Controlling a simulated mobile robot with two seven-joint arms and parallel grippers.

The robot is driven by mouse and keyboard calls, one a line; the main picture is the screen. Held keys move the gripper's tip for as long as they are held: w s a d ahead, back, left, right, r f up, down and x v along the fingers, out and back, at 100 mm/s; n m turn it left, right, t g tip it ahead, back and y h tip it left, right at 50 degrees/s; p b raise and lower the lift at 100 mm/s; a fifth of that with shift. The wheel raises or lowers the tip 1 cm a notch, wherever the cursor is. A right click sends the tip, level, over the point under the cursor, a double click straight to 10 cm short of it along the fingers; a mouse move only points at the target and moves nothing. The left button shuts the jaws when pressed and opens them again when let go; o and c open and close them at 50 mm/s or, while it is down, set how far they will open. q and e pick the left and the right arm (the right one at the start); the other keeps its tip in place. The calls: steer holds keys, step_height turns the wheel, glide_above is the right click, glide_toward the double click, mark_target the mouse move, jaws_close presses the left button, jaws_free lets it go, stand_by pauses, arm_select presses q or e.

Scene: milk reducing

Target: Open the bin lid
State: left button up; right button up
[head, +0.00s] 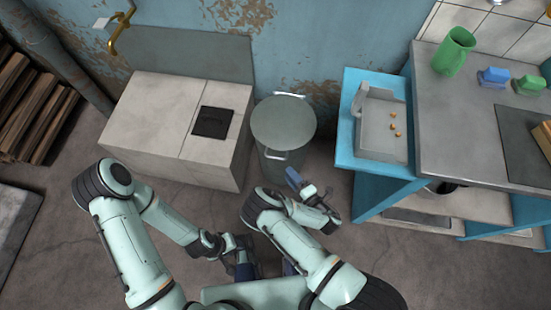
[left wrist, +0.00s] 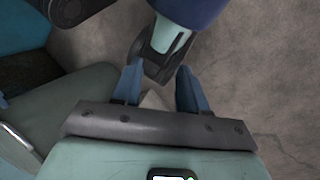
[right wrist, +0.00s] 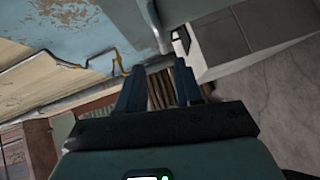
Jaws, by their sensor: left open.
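The bin (head: 287,165) is a grey metal cylinder standing on the floor between the pale counter block and the blue table. Its round grey lid (head: 283,122) lies flat on top, with a light handle (head: 290,94) at the far rim. My right gripper (head: 293,178) is at the near right side of the bin, below the lid. In the right wrist view its two fingers (right wrist: 158,90) are apart, with nothing between them. My left gripper (head: 240,262) is low in front of my body. In the left wrist view its fingers (left wrist: 157,85) are apart and empty.
The pale counter block (head: 160,115) stands close on the bin's left. The blue table (head: 362,190) with a grey tray (head: 372,145) stands on its right. A peeling blue wall (head: 340,45) is behind. A green jug (head: 454,50) stands on the right worktop.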

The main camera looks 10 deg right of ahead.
mark_target(276, 158)
steer(key=b+x, duration=0.9)
steer(key=x, duration=0.1)
steer(key=shift+w, duration=0.1)
arm_select(q)
steer(key=w+a+f+t+y, duration=0.1)
steer(key=w+a+f, duration=0.1)
steer(key=w+f, duration=0.2)
steer(key=w+a+f+n+t, duration=0.1)
steer(key=w+a+f, duration=0.2)
steer(key=f, duration=0.5)
steer(key=shift+w+a+y, duration=0.15)
steer(key=shift+w+y, duration=0.2)
steer(key=shift+y, duration=0.05)
arm_select(e)
jaws_close()
